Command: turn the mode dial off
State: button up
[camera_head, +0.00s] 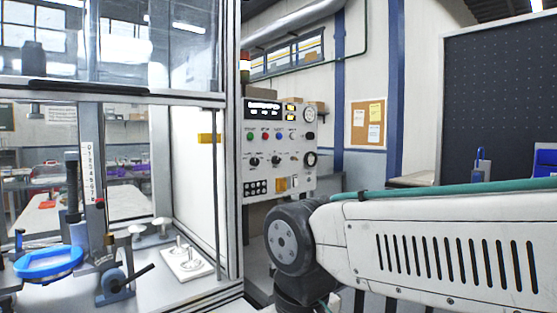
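A pale control panel (265,180) stands at the middle of the view, beyond the glazed enclosure. It carries a row of dark knobs: a left knob (254,161), a middle knob (277,160) and a larger right dial (310,159). The labels are too small to read, so I cannot tell which is the mode dial or how it is set. My arm reaches in from the right, and its dark joint is below and in front of the panel. My gripper is not in view.
The enclosure's metal post (230,150) stands left of the panel. Inside are a blue ring (48,264) and a white plate (187,262). A dark pegboard (500,100) stands right.

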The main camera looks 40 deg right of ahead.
aim_at(254, 161)
jog(key=k, duration=0.6)
jog(key=z, duration=0.75)
jog(key=i, duration=1.45)
jog(key=u, duration=0.7)
